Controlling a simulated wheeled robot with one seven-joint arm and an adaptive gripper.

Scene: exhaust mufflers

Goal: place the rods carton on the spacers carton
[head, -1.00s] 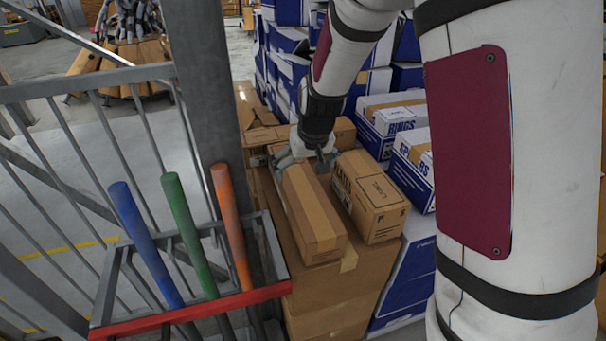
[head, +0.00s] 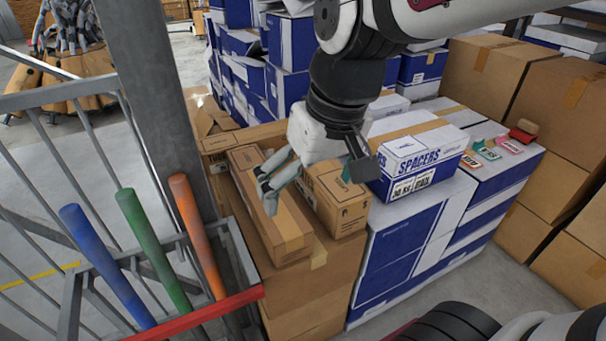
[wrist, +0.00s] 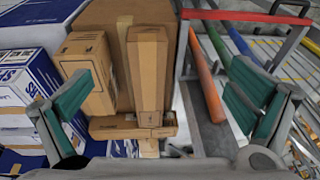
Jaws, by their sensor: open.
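The spacers carton (head: 420,165), blue and white with SPACERS printed on it, sits on blue-white boxes right of my gripper. No lettering reading RODS is legible, so I cannot tell which carton is the rods carton. A long brown carton (head: 282,222) and a shorter printed brown carton (head: 352,207) lie side by side on a larger brown box (head: 315,285). The long one (wrist: 148,75) and the short one (wrist: 85,80) also show in the wrist view. My gripper (head: 316,186) is open and empty above these two, its fingers spread; it hides part of them.
Blue, green and orange bars (head: 188,225) stand in a red-edged rack at the left, beside a grey post (head: 160,80). Small coloured tags (head: 490,150) lie right of the spacers carton. Brown boxes (head: 560,160) stand at the right, with blue-white stacks behind.

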